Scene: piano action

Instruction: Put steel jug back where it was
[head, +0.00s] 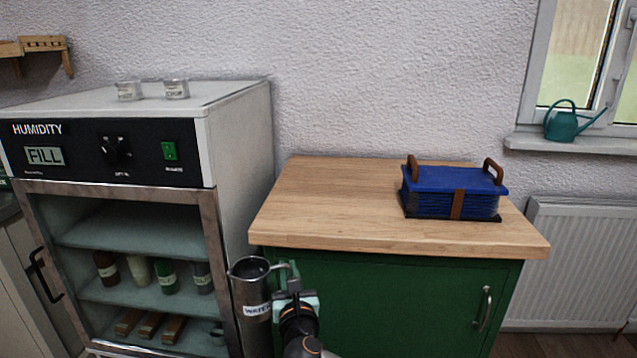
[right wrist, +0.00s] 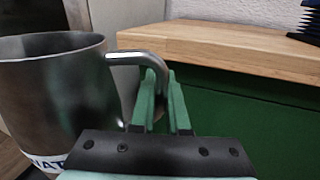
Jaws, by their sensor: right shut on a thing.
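The steel jug (head: 250,300) is a tall grey metal cylinder with a white label reading "WATE…". It is upright in front of the gap between the humidity cabinet and the green cupboard, its rim about level with the wooden top's front edge. My right gripper (head: 288,272) is shut on the jug's handle at its right side. In the right wrist view the jug (right wrist: 50,95) fills the left, and the green fingers of my right gripper (right wrist: 163,95) close around its bent handle. The jug's base is out of view. My left gripper is not in view.
The wooden worktop (head: 330,200) is bare on its left and middle; a blue bellows-like block (head: 450,190) with brown handles sits at its right. The humidity cabinet (head: 235,150) shows "FILL" and holds several bottles. A teal watering can (head: 565,124) stands on the windowsill.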

